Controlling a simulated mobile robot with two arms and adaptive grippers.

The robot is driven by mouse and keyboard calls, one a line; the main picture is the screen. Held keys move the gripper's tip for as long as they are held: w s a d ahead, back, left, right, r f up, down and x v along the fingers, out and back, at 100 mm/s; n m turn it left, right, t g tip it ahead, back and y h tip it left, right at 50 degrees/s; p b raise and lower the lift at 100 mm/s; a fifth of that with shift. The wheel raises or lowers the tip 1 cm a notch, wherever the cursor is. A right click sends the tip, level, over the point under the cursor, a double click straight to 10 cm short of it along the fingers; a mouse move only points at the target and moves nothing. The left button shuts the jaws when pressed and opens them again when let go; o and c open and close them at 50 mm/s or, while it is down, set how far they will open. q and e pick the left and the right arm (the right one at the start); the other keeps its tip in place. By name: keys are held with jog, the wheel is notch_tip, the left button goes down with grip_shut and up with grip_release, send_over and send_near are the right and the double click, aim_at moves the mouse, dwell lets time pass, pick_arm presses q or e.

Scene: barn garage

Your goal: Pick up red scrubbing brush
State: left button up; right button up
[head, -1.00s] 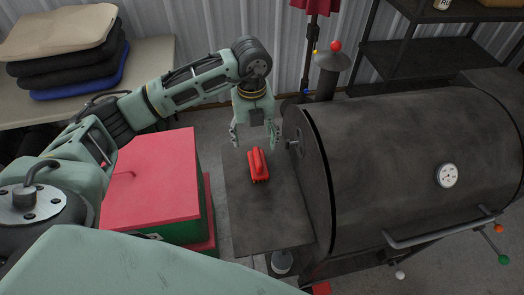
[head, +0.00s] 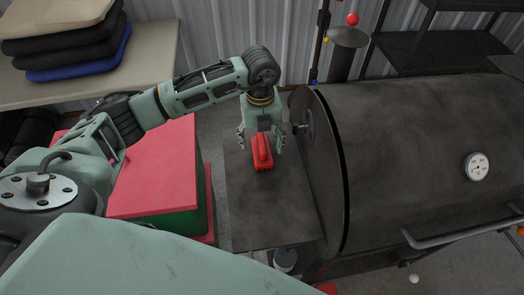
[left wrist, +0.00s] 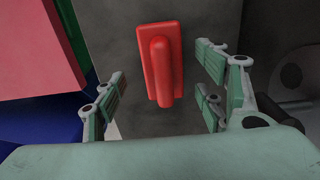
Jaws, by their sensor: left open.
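The red scrubbing brush (head: 262,153) lies on the dark side shelf (head: 270,210) of the smoker grill, handle side up. My left gripper (head: 261,143) is open above and around the far part of the brush, one finger on each side. In the left wrist view the brush (left wrist: 161,62) lies ahead of and between the open fingers (left wrist: 160,95), with gaps on both sides. I see no contact. My right gripper is in neither view.
The black smoker barrel (head: 430,160) stands close to the right of the shelf. A red-topped green box (head: 160,185) stands to the left. The near part of the shelf is clear.

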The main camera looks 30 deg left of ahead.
pick_arm(q)
notch_tip(320, 180, down, 5)
jog(key=shift+w+d+r+p, duration=0.1)
jog(key=shift+d+r+p, duration=0.1)
jog(key=shift+p, duration=0.55)
jog(key=shift+f, duration=0.3)
jog(key=shift+c, duration=0.4)
